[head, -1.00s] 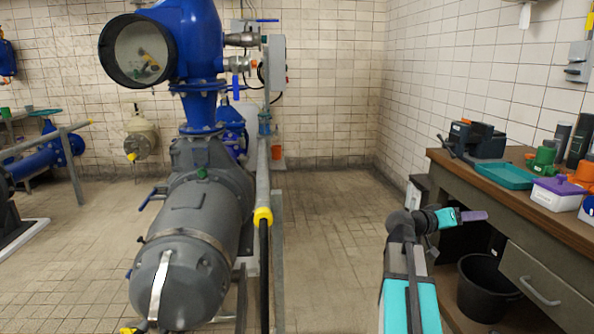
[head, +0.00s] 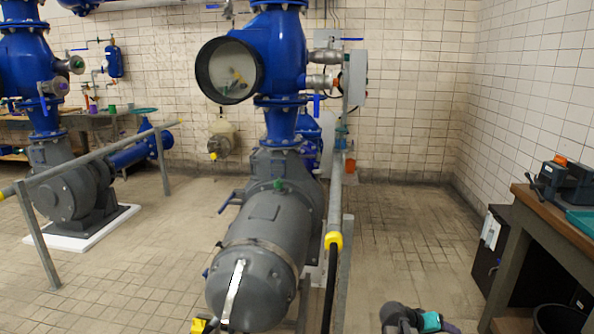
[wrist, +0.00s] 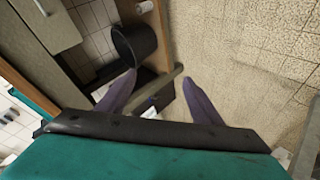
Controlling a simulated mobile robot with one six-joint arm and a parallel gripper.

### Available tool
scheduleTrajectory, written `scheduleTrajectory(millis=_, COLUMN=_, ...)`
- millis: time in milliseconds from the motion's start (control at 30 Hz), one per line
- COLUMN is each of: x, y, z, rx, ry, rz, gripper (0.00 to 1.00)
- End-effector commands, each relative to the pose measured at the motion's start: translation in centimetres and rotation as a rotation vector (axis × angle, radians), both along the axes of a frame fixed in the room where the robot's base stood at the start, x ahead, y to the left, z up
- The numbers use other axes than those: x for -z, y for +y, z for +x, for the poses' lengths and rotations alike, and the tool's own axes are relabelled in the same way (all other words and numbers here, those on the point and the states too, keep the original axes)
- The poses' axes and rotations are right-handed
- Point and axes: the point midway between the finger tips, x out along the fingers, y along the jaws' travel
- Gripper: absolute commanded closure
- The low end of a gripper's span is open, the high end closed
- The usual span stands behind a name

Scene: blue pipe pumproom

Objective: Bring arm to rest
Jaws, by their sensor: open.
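My gripper (wrist: 159,77) shows in the wrist view as two purple fingers spread apart, with nothing between them. Past the fingers are the bench leg and the tiled floor. In the head view only the top of my arm shows at the bottom edge, right of centre, with the teal and purple end of my gripper (head: 452,328) pointing right, low and left of the workbench. The rest of the arm is cut off by the frame.
The workbench (head: 553,222) stands at the right with a dark vice (head: 566,183) on it. A black bin (wrist: 136,44) is under it. The grey pump (head: 262,245) with blue pipework (head: 277,50) fills the middle. Tiled floor (head: 420,240) is clear between pump and bench.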

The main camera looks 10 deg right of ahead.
Motion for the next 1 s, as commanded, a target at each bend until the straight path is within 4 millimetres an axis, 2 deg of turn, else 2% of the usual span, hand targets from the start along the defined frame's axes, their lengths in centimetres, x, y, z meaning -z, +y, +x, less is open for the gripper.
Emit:
scheduleTrajectory(millis=33, x=0.8, y=1.4, z=-0.4, rx=-0.012, ry=0.024, rz=0.025, gripper=0.40)
scheduleTrajectory(millis=267, x=6.1, y=7.2, z=-2.7, rx=-0.058, ry=0.131, rz=0.137, gripper=0.40)
scheduleTrajectory(millis=467, x=10.3, y=12.3, z=-5.9, rx=-0.091, ry=0.232, rz=0.236, gripper=0.40)
scheduleTrajectory(millis=767, x=15.5, y=19.4, z=-12.5, rx=-0.126, ry=0.396, rz=0.391, gripper=0.40)
scheduleTrajectory(millis=1000, x=18.7, y=24.9, z=-19.3, rx=-0.139, ry=0.534, rz=0.530, gripper=0.40)
